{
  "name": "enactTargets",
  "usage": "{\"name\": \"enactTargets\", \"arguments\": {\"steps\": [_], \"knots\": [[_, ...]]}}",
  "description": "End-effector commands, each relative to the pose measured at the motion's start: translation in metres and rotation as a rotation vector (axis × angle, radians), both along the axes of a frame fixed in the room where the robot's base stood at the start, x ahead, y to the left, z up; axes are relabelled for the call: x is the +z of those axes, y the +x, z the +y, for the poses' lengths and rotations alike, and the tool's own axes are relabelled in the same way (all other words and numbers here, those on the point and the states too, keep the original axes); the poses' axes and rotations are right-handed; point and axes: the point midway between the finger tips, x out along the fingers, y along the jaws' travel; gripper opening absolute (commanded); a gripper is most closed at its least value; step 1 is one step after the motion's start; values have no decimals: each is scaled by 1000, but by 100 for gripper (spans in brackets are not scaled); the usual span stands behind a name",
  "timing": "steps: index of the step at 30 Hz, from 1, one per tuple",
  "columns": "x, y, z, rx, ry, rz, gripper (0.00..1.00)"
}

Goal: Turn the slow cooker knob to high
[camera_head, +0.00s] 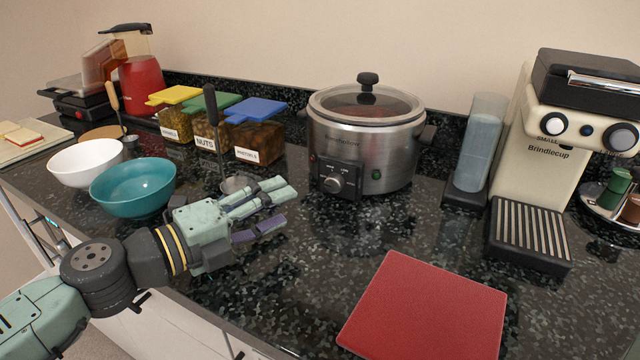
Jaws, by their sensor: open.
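The slow cooker (388,151) stands upright on the dark speckled counter, a little right of centre in the head view. It is silver with a glass lid. Its round knob (332,184) sits on a dark control panel low on the front. The knob's pointer and labels are too small to read surely. My gripper (283,207) is open and empty, left of the knob and in front of the cooker. Its fingers point right and are apart from the knob.
A teal bowl (133,188) and a white bowl (85,163) stand left of my gripper. Labelled jars (258,142) stand behind it. A red board (425,310) lies at the front right. A coffee machine (545,150) stands at the right. Counter between cooker and red board is clear.

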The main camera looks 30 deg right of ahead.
Motion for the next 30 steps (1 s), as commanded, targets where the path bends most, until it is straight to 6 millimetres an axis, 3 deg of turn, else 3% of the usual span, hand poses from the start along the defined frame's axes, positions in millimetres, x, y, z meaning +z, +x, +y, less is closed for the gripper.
{"name": "enactTargets", "arguments": {"steps": [9, 15, 28, 30], "knots": [[-1, 6, -60, -8, -1, -1, 48], [-4, 11, -86, -5, -2, -1, 48], [-6, 13, -96, -2, -1, -3, 48], [-6, 13, -96, -2, -1, -3, 44]]}}
